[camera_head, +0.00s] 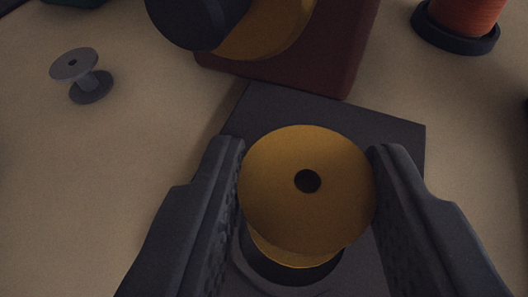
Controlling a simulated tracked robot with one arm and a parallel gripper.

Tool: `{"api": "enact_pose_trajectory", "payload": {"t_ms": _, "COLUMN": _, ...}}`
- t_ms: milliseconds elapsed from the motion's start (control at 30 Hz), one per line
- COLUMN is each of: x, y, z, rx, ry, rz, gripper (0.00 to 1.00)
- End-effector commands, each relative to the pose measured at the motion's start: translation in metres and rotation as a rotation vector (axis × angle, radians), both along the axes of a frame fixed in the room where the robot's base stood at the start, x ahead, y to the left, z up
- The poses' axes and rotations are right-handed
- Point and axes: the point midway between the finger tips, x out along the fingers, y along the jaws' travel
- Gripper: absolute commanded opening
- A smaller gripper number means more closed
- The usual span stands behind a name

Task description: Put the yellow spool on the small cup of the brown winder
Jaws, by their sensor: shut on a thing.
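The yellow spool (300,205) is between the two fingers of my gripper (307,180), which is shut on its upper flange. Its round face with a dark centre hole points up toward the camera. A dark round cup (250,268) on the dark base plate (390,131) shows just below the spool's lower flange. The spool is over this cup; I cannot tell whether it touches it. The brown winder's reddish-brown body (330,60) stands behind the plate, with a yellow disc and a dark round part at its front.
A grey empty spool (74,65) stands on the beige surface at the upper left. An orange-red thread spool on a dark base (456,34) stands at the upper right. A dark object (75,3) is cut off at the top left. The left side is mostly clear.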

Motion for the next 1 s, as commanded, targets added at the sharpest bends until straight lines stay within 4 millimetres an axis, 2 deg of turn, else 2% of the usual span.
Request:
{"api": "enact_pose_trajectory", "payload": {"t_ms": 167, "x": 0.003, "y": 0.001, "z": -0.007, "rx": 0.000, "ry": 0.001, "rz": 0.000, "gripper": 0.16}}
{"api": "enact_pose_trajectory", "payload": {"t_ms": 400, "x": 0.003, "y": 0.000, "z": -0.037, "rx": -0.002, "ry": 0.003, "rz": -0.001, "gripper": 0.16}}
{"api": "enact_pose_trajectory", "payload": {"t_ms": 700, "x": 0.003, "y": 0.001, "z": -0.037, "rx": -0.001, "ry": 0.002, "rz": 0.000, "gripper": 0.16}}
{"api": "enact_pose_trajectory", "payload": {"t_ms": 733, "x": 0.003, "y": 0.001, "z": -0.037, "rx": -0.001, "ry": 0.002, "rz": -0.001, "gripper": 0.39}}
{"api": "enact_pose_trajectory", "payload": {"t_ms": 800, "x": 0.003, "y": 0.001, "z": -0.037, "rx": 0.000, "ry": 0.001, "rz": 0.000, "gripper": 0.58}}
{"api": "enact_pose_trajectory", "payload": {"t_ms": 1000, "x": 0.003, "y": 0.001, "z": -0.037, "rx": 0.000, "ry": 0.001, "rz": 0.000, "gripper": 0.58}}
